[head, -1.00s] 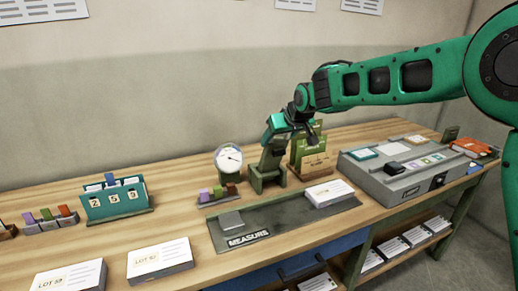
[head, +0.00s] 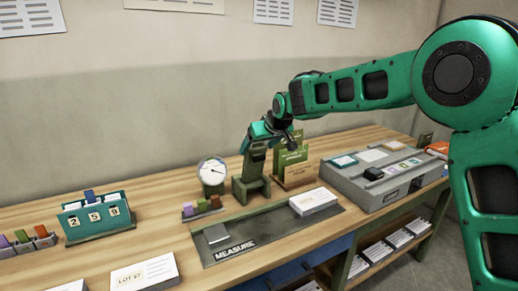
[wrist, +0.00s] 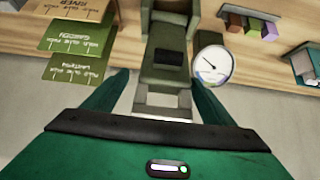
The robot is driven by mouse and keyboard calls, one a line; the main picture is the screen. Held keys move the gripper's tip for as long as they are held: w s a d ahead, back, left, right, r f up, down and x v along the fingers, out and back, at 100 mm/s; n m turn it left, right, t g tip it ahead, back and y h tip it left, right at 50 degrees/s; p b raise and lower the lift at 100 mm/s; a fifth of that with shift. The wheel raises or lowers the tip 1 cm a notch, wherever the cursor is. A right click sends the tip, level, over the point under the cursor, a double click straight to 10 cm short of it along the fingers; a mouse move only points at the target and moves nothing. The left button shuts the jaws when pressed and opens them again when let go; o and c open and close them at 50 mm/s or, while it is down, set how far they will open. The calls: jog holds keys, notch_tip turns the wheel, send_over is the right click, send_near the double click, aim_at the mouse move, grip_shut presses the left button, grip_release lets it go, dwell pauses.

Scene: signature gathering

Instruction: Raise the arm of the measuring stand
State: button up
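The measuring stand (head: 251,187) is a dark green piece on the bench behind the MEASURE plate. A round white dial (head: 213,171) stands at its left. Its green arm rises steeply from the base, and my gripper (head: 262,138) is at the arm's upper end. In the wrist view the stand (wrist: 165,77) lies between my two spread green fingers, with the dial (wrist: 211,64) just beyond the right finger. My gripper (wrist: 155,100) looks open, with gaps beside the stand's parts. Whether a finger touches the arm cannot be told.
The dark MEASURE plate (head: 270,232) holds a grey block and a white card stack (head: 314,201). Green and tan card holders (head: 293,163) stand close right of the stand. A grey case (head: 385,183) is farther right. Small coloured blocks (head: 202,207) sit at front left.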

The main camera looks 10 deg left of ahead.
jog(key=shift+s+r, duration=0.15)
jog(key=v, duration=1)
jog(key=shift+d+r, duration=0.1)
jog(key=s+d+f+m+g+h, duration=0.15)
jog(key=s+d, duration=0.35)
jog(key=d, duration=0.7)
jog(key=s+d+f+m+h, duration=0.25)
jog(key=s+d, duration=0.25)
jog(key=d, duration=0.7)
jog(key=s+d+f+m+g+h, duration=0.1)
jog(key=s+d+m, duration=0.3)
jog(key=d, duration=0.8)
jog(key=s+d+f+m+g, duration=0.1)
jog(key=s+d+f, duration=0.2)
jog(key=s, duration=0.7)
jog(key=s+d+f+m+g, duration=0.2)
jog(key=s+d, duration=0.3)
jog(key=s, duration=0.6)
jog(key=s+d+f+m+g, duration=0.1)
jog(key=s+d+f, duration=0.3)
jog(key=s, duration=0.6)
jog(key=shift+s+d+f+m+g, duration=0.35)
jog(key=shift+d+m, duration=0.15)
jog(key=shift+m, duration=0.2)
